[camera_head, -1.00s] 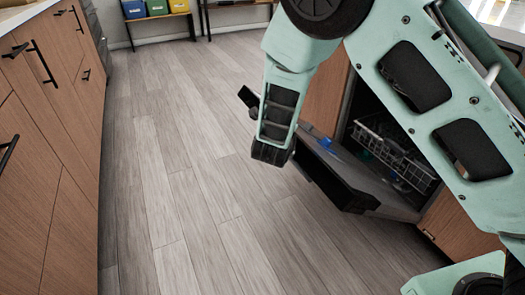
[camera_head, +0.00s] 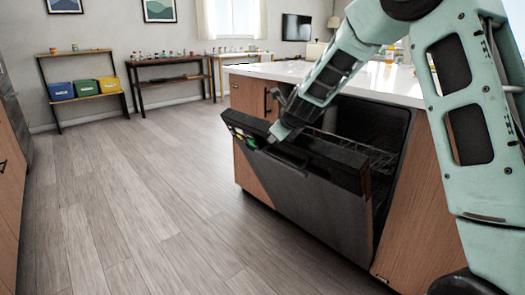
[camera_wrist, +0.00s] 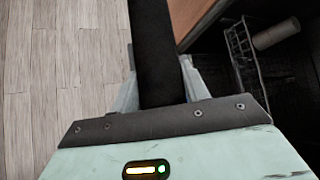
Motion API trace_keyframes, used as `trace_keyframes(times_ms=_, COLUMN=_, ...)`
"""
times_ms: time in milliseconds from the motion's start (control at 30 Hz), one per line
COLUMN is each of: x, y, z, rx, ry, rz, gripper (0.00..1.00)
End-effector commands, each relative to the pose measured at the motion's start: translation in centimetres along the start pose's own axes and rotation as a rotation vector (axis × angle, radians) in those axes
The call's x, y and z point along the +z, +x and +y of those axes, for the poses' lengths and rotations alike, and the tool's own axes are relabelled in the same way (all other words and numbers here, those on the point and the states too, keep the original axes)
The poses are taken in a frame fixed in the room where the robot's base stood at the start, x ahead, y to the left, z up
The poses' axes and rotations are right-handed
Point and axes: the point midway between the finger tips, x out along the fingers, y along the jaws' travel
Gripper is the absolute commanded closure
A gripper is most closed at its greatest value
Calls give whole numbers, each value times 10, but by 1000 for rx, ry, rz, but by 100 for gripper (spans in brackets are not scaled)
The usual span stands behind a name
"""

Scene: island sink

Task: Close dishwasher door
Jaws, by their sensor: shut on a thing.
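The dishwasher door (camera_head: 320,212) is a dark grey panel with a black top edge, hinged at the bottom of the island. It stands tilted outward, partly open, with a gap between its top edge and the dark dishwasher cavity (camera_head: 385,115). My gripper (camera_head: 272,137) is at the door's top edge, towards its left side. In the wrist view the black door edge (camera_wrist: 154,50) runs between the two fingers, and my gripper (camera_wrist: 157,88) is shut on it. The fingertips are partly hidden behind the edge.
A wire dish rack (camera_head: 352,152) shows inside the cavity, and a pale cylindrical item (camera_wrist: 276,33) lies by it in the wrist view. The white countertop (camera_head: 290,71) overhangs the island. Shelves with coloured bins (camera_head: 87,89) stand far back. The wooden floor (camera_head: 120,215) at left is clear.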

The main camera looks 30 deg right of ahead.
Motion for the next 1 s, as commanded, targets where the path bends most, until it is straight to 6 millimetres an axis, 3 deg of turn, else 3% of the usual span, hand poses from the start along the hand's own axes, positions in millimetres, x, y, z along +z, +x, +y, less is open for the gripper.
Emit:
trace_keyframes(times_ms=33, x=-1, y=0, z=-20, rx=4, ry=19, rz=-1, gripper=96)
trace_keyframes(times_ms=200, x=-2, y=1, z=-64, rx=47, ry=61, rz=-1, gripper=96)
trace_keyframes(times_ms=500, x=-6, y=8, z=-125, rx=111, ry=118, rz=-2, gripper=96)
trace_keyframes(times_ms=733, x=-10, y=12, z=-153, rx=139, ry=145, rz=-1, gripper=96)
trace_keyframes(times_ms=1000, x=-13, y=14, z=-164, rx=153, ry=157, rz=-1, gripper=96)
